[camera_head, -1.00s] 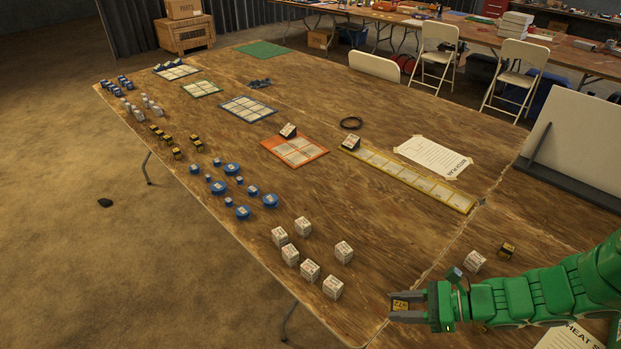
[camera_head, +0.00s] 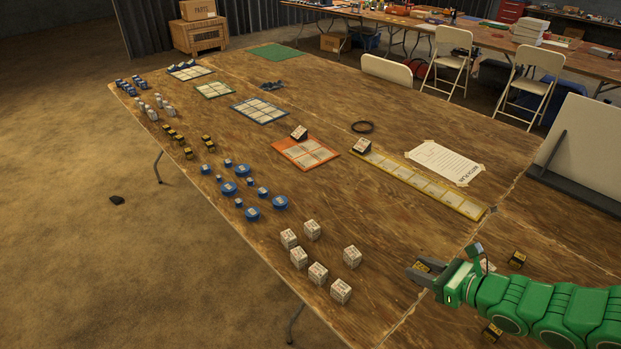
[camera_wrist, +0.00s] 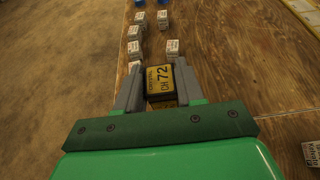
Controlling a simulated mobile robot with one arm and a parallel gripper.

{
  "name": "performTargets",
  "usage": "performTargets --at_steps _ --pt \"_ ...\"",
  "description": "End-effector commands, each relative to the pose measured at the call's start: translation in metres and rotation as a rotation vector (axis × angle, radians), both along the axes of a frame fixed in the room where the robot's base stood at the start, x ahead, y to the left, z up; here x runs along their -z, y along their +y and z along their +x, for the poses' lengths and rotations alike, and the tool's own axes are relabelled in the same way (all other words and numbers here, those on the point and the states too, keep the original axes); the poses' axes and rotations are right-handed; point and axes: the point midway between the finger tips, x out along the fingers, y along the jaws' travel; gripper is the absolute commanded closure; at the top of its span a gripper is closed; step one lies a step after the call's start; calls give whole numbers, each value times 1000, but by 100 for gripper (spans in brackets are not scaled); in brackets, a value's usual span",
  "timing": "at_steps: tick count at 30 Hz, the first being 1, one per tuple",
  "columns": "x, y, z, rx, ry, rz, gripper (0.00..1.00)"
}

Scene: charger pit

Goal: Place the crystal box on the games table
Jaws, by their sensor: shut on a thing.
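My gripper (camera_head: 420,273) is shut on a small black box with a yellow label, the crystal box (camera_wrist: 160,83). No sign in view names the games table.
Several white boxes (camera_head: 318,273) stand left of my gripper, with blue round pieces (camera_head: 228,188) beyond. Similar black-and-yellow boxes (camera_head: 518,258) lie near my arm. An orange mat (camera_head: 306,166) and a yellow strip (camera_head: 470,208) lie farther back.

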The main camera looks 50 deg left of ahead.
Motion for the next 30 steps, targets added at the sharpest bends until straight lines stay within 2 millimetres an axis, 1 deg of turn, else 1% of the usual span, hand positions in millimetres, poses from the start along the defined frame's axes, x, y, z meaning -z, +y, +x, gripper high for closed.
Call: performTargets --at_steps 6,10,13,20,23,26,30 --pt "20 0 0 0 3 1 91" --pt "29 0 0 0 1 1 91" --pt "34 0 0 0 0 1 91" --pt "37 1 2 0 -1 -1 91" --pt "42 6 9 -2 -2 -4 91" --pt "48 15 20 -4 -4 -6 91" --pt "58 29 40 -5 -7 -4 91"
